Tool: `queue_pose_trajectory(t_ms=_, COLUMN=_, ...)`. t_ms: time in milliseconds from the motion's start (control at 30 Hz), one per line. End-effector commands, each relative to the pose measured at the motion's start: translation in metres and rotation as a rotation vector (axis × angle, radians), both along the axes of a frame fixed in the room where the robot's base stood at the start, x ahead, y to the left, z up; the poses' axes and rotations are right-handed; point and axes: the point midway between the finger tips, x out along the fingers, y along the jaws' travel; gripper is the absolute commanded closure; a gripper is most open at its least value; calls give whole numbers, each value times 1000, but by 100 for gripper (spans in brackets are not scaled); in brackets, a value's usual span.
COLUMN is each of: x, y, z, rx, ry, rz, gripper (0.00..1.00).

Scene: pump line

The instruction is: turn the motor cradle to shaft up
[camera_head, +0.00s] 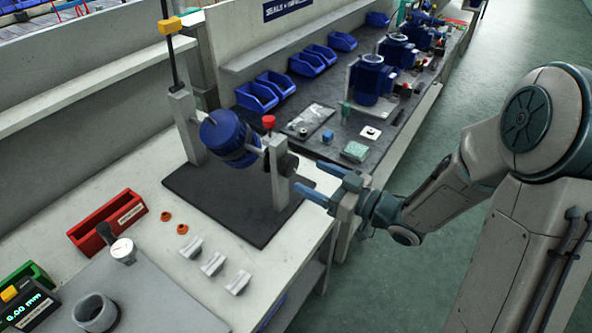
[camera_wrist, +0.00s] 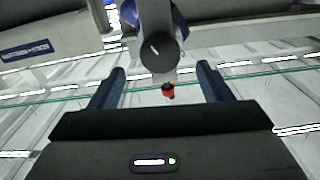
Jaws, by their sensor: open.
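The motor cradle holds a blue motor (camera_head: 228,138) between two grey posts on a dark mat (camera_head: 215,200). The motor lies tilted. A red knob (camera_head: 268,121) sticks up by the near post (camera_head: 279,178). A dark round hub (camera_head: 288,163) sits on that post's outer side. In the wrist view the hub (camera_wrist: 160,53) shows a white line on its face, and a red knob (camera_wrist: 168,91) shows below it. My gripper (camera_head: 308,176) is open and empty, right of the near post and apart from it. In the wrist view its fingers (camera_wrist: 162,70) stand on either side of the hub.
A red bin (camera_head: 106,223), two orange rings and several pale blocks (camera_head: 213,263) lie on the bench left of the mat. A dark bench with blue bins (camera_head: 257,97) and pumps (camera_head: 371,80) stands behind. The green floor at right is clear.

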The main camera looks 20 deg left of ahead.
Motion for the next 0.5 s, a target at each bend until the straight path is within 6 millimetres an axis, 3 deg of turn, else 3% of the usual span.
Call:
queue_pose_trajectory(t_ms=200, x=-11, y=-36, z=-1, rx=0, ry=0, rz=-4, gripper=28)
queue_pose_trajectory(t_ms=500, x=-16, y=-48, z=0, rx=0, ry=1, rz=2, gripper=28)
